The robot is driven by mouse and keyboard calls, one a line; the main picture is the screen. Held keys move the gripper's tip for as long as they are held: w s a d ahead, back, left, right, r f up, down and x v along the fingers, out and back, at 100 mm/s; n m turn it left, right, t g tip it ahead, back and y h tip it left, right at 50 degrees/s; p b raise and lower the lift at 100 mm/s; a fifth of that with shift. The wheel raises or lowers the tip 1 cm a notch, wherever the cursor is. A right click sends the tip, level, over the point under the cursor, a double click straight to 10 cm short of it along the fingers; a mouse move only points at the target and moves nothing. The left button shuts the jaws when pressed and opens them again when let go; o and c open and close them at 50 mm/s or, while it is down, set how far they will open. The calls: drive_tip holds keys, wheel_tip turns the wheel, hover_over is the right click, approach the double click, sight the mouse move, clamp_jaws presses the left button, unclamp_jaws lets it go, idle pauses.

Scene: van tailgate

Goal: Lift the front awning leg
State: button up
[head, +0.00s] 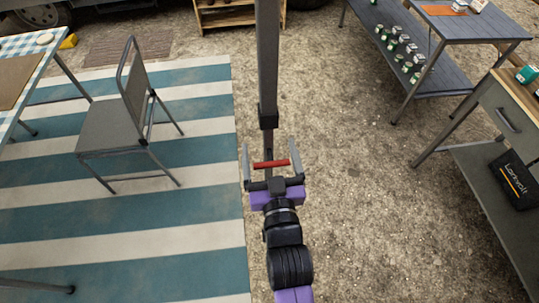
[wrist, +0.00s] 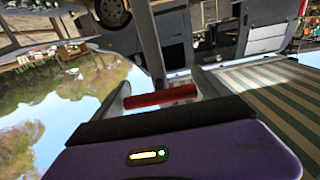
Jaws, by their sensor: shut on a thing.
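The front awning leg (head: 268,60) is a grey upright post in the middle of the head view, with a dark collar (head: 268,120) low on it. A red bar-shaped handle (head: 271,163) crosses the leg near its lower end. My gripper (head: 269,150) has one finger at each end of this handle and is shut on it. In the wrist view the red handle (wrist: 162,96) lies between the two fingers, and the grey leg (wrist: 150,45) runs up behind it. The leg's foot is hidden behind my gripper.
A striped mat (head: 200,240) lies left of the leg, with a grey chair (head: 125,115) and a checkered-cloth table (head: 30,45) on it. At right stand a dark blue bench (head: 385,20) with small cans and a drawer table (head: 505,110). Gravel right of the leg is clear.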

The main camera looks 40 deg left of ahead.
sight(269, 141)
wheel_tip(269, 141, up, 3)
drive_tip(key=shift+r+p, duration=0.2)
drive_tip(key=shift+p, duration=0.3)
drive_tip(key=o, duration=1.9)
drive_tip(key=shift+r, duration=0.1)
drive_tip(key=shift+f, duration=0.2)
drive_tip(key=shift+s+d, duration=0.25)
drive_tip(key=shift+d, duration=0.1)
drive_tip(key=b+v, duration=0.1)
drive_tip(key=v, duration=0.6)
drive_tip(key=shift+a+r, duration=0.1)
